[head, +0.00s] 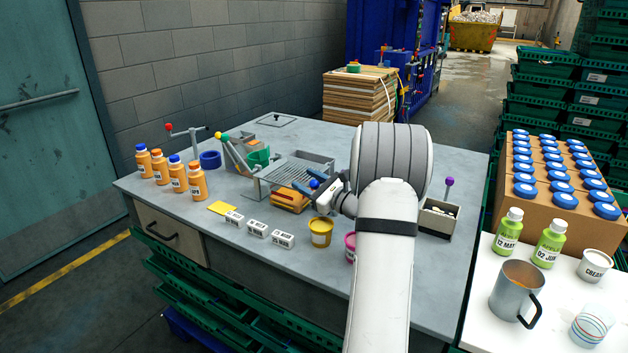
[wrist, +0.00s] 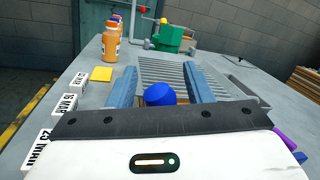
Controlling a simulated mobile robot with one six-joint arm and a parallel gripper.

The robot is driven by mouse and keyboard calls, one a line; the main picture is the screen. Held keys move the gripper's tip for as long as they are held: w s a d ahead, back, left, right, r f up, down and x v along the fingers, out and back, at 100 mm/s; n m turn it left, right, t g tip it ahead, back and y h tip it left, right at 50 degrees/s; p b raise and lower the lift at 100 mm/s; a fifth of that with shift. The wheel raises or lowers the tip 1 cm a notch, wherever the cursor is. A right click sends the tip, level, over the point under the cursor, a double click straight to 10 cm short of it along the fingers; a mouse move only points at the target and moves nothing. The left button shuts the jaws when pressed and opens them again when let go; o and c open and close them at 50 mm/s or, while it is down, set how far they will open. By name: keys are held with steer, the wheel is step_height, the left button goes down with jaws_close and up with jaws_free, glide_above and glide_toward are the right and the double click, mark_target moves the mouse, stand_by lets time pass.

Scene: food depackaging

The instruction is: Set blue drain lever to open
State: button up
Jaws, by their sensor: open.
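The blue ball knob of the drain lever (head: 315,183) is at the front right of the grey slatted rack (head: 285,174). In the wrist view the blue knob (wrist: 159,94) sits between the blue-grey fingers, nearer the palm than the fingertips. My gripper (head: 302,177) is open, with one finger on each side of the knob; it also shows in the wrist view (wrist: 160,70). I cannot tell whether either finger touches it. The lever's arm is hidden, so its setting cannot be read.
An orange-and-yellow stack (head: 288,201) is under the rack front. A yellow-knobbed lever (head: 233,152) and green cup (head: 258,156) stand left of the rack. White labelled blocks (head: 257,229), a yellow tub (head: 320,232) and a pink tub (head: 350,247) line the front.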

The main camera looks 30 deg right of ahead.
steer(key=b+v, duration=0.1)
steer(key=v, duration=0.6)
steer(key=shift+s, duration=0.4)
steer(key=shift+c, duration=0.6)
